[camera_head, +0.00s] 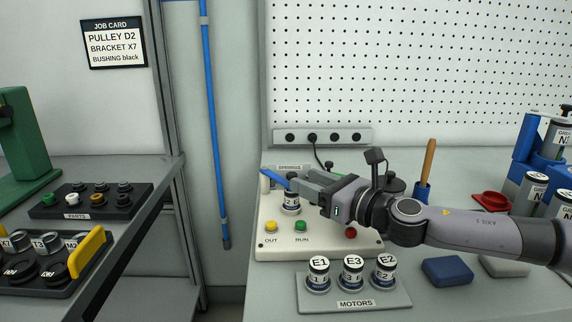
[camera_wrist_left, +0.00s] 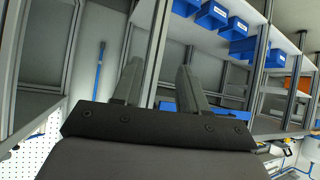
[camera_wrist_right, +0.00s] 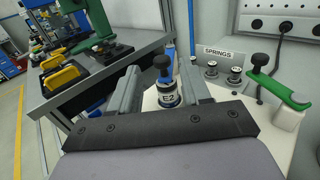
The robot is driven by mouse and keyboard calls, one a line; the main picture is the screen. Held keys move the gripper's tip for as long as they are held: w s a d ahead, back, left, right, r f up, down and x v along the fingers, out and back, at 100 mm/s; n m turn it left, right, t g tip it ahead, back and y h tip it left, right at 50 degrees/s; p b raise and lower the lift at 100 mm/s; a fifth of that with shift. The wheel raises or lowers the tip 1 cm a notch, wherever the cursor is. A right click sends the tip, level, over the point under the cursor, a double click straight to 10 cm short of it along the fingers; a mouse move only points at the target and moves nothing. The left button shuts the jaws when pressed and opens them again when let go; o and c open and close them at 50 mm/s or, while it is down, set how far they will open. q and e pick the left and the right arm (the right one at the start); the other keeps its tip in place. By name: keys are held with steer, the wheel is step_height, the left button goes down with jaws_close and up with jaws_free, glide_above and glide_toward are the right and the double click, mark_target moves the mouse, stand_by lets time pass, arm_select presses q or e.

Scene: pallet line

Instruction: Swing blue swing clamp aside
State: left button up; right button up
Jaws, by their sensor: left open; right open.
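The blue swing clamp (camera_head: 271,178) shows in the head view as a blue bar at the fingertips of my right gripper (camera_head: 292,184), above a white-and-dark motor (camera_head: 291,200) on the pale station. In the right wrist view, a dark knob (camera_wrist_right: 163,63) stands over the motor labelled E2 (camera_wrist_right: 168,97), with a bit of blue behind it. My right gripper (camera_wrist_right: 160,80) is open, with its fingers either side of the knob. Contact cannot be told, and the fingers hide much of the clamp. My left gripper (camera_wrist_left: 160,85) is open and empty, facing shelves.
A green clamp (camera_wrist_right: 277,88) on a white post stands right of the motor in the right wrist view. The station carries OUT (camera_head: 271,226) and RUN (camera_head: 301,226) buttons. A motors tray (camera_head: 390,300) lies in front. Blue bins (camera_wrist_left: 212,15) sit on shelves near my left gripper.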

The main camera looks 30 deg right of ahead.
mark_target(294, 174)
steer(key=shift+w+d, duration=0.1)
steer(key=shift+w, duration=0.15)
steer(key=shift+w+r+p, duration=0.2)
steer(key=shift+w+p, duration=0.15)
steer(key=shift+p, duration=0.15)
steer(key=shift+p+x, duration=0.65)
steer(key=shift+x, duration=0.4)
steer(key=shift+p+x, duration=0.35)
steer(key=shift+x, duration=0.5)
steer(key=shift+w+a+f, duration=0.1)
steer(key=shift+w+a, duration=0.2)
steer(key=shift+w, duration=0.35)
arm_select(q)
steer(key=shift+s+a+r+p, duration=0.1)
steer(key=shift+a+r+p, duration=0.05)
steer(key=shift+r, duration=0.35)
steer(key=shift+s+a+r+p, duration=0.1)
steer(key=shift+r+p, duration=0.05)
steer(key=shift+r, duration=0.35)
arm_select(e)
steer(key=shift+w+a+f, duration=0.1)
steer(key=shift+w, duration=0.35)
jaws_close()
